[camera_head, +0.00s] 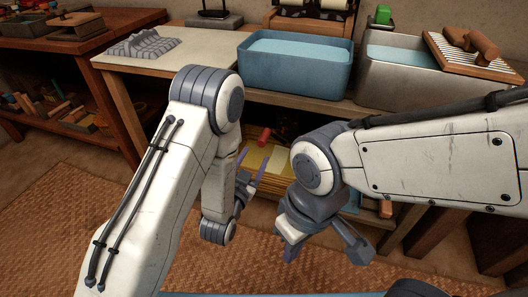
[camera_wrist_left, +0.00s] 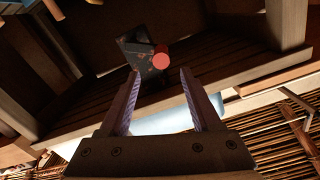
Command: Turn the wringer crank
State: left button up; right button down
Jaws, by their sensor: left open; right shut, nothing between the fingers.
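The wringer (camera_head: 312,22) is at the top of the head view behind the blue basin, a wooden frame with pale rollers, cut off by the picture edge. A green block-like piece (camera_head: 383,14) shows to its right; I cannot tell whether it is the crank's grip. My left gripper (camera_head: 252,170) is open and empty, low in front of the bench. In the left wrist view my left gripper (camera_wrist_left: 159,85) has its fingers apart, with a red cylinder (camera_wrist_left: 160,60) and dark panel beyond them. My right gripper (camera_head: 290,252) is shut and empty, lower and to the right.
A blue water-filled basin (camera_head: 295,70) and a grey water-filled tub (camera_head: 400,83) stand on the bench. A washboard (camera_head: 470,58) with wooden pieces lies over the tub's right. A grey folded cloth (camera_head: 143,45) lies on the pale tabletop. Shelves are below; woven mats cover the floor.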

aim_at(264, 137)
pick_arm(q)
jog(key=shift+w+f, duration=0.15)
jog(key=shift+w, duration=0.25)
jog(key=b+x, duration=0.1)
jog(key=x, duration=0.8)
jog(key=shift+w+d+b, duration=0.1)
jog(key=shift+w+b, duration=0.1)
jog(key=shift+b, duration=0.2)
grip_shut()
dwell(0.6)
